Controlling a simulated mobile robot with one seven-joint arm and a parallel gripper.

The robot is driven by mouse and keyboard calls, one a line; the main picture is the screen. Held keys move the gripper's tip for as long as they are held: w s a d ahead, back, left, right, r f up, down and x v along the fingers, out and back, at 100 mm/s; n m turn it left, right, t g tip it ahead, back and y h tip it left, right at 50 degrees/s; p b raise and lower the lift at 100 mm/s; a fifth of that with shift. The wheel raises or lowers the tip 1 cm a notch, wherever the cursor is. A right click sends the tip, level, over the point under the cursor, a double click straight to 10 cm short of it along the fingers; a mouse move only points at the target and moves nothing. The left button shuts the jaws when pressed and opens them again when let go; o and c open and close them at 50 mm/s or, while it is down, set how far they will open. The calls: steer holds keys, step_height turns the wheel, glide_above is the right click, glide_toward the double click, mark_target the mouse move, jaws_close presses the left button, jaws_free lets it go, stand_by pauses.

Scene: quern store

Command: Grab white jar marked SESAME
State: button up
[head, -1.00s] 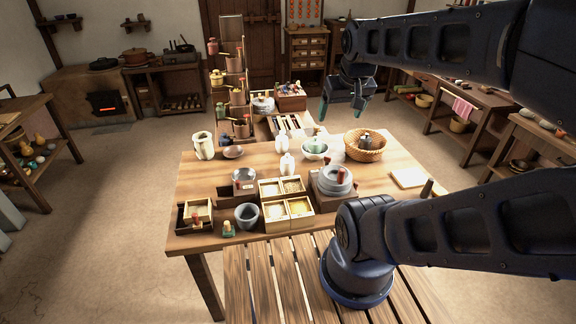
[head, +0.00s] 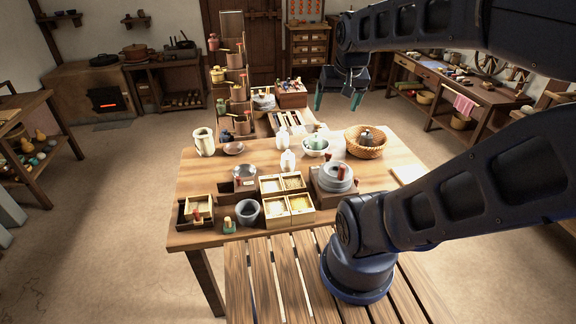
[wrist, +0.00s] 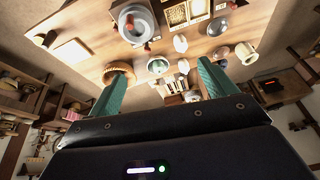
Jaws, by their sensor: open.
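Two small white jars stand close together in the middle of the table (head: 395,180): a rear one (head: 281,145) and a front one (head: 288,162). They also show in the wrist view, the front one (wrist: 181,43) and the rear one (wrist: 193,70). No marking is readable on either, so I cannot tell which says SESAME. My gripper (head: 337,101) is open and empty, raised in the air to the right of the jars in the head view. In the wrist view my gripper (wrist: 160,76) has its green fingers spread, with nothing between them.
A bowl with a green item (head: 315,147) and a wicker basket (head: 365,145) are right of the jars. A quern (head: 335,178) and compartment boxes (head: 285,195) stand in front. A cream jug (head: 204,142) is at left. A tall stepped rack (head: 232,75) rises behind.

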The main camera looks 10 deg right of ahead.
steer(key=w+a+f+m+g, duration=0.1)
steer(key=w+f+m, duration=0.25)
steer(key=w, duration=0.65)
steer(key=m+g, duration=0.3)
steer(key=m, duration=0.9)
glide_above(288, 153)
steer(key=f, duration=2.5)
steer(key=shift+w+d+f, duration=0.15)
steer(key=shift+w+d, duration=0.1)
steer(key=shift+w, duration=0.15)
steer(key=shift+w+f, duration=0.15)
steer(key=shift+f, duration=0.35)
step_height(288, 153, down, 11)
steer(key=shift+a+r, duration=0.1)
steer(key=shift+r, duration=0.1)
